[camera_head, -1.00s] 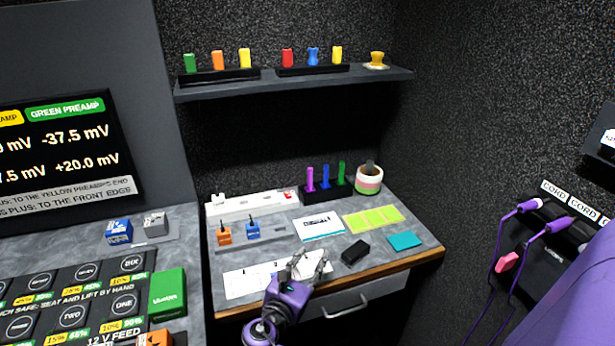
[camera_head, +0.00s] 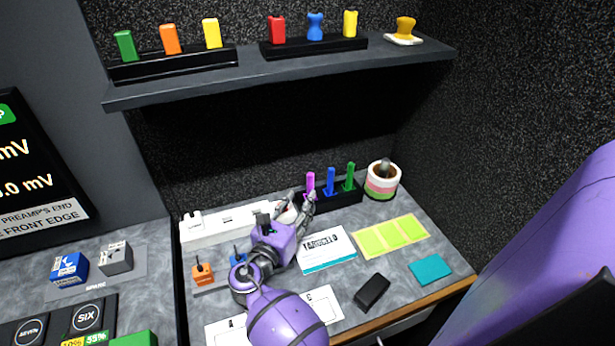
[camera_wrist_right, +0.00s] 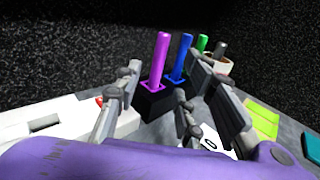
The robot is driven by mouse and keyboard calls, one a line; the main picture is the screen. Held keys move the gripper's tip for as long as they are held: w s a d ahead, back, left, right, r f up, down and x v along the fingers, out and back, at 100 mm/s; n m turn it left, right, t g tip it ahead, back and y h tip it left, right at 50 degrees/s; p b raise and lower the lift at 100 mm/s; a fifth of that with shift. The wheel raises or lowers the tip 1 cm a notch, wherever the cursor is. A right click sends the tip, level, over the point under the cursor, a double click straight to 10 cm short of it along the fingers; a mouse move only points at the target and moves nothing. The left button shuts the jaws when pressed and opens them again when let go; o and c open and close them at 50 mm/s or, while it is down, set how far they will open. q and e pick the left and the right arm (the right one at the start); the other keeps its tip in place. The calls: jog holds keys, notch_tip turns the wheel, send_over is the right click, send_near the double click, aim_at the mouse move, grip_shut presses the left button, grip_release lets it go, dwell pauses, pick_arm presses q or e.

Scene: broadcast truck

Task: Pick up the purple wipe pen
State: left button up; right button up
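The purple wipe pen (camera_head: 310,182) stands upright in a black holder (camera_head: 346,198) at the back of the desk, left of a blue pen (camera_head: 331,180) and a green pen (camera_head: 350,176). My right gripper (camera_head: 300,204) is open just in front of the holder, its fingers pointing at the purple pen. In the right wrist view the purple pen (camera_wrist_right: 161,58) stands beyond the open fingers (camera_wrist_right: 165,100), between them in the picture; I see no contact. My left gripper is not in view.
A white power strip (camera_head: 225,223) lies left of the holder. A striped cup (camera_head: 382,182) stands to its right. A Yamagello-like labelled box (camera_head: 327,250), yellow notes (camera_head: 390,236) and a black block (camera_head: 371,291) lie in front. A shelf (camera_head: 290,68) hangs above.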

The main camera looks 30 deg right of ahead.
aim_at(309, 185)
jog(key=shift+w+d+r, duration=0.15)
jog(key=shift+w+d, duration=0.2)
jog(key=shift+x, duration=0.8)
jog(key=x, duration=0.3)
jog(key=p+x, duration=0.1)
jog(key=shift+w+d+r, duration=0.1)
jog(key=shift+d+r, duration=0.15)
jog(key=shift+d, duration=0.05)
jog(key=shift+w+d+f, duration=0.1)
jog(key=shift+w+d, duration=0.1)
jog(key=shift+d, duration=0.2)
grip_shut()
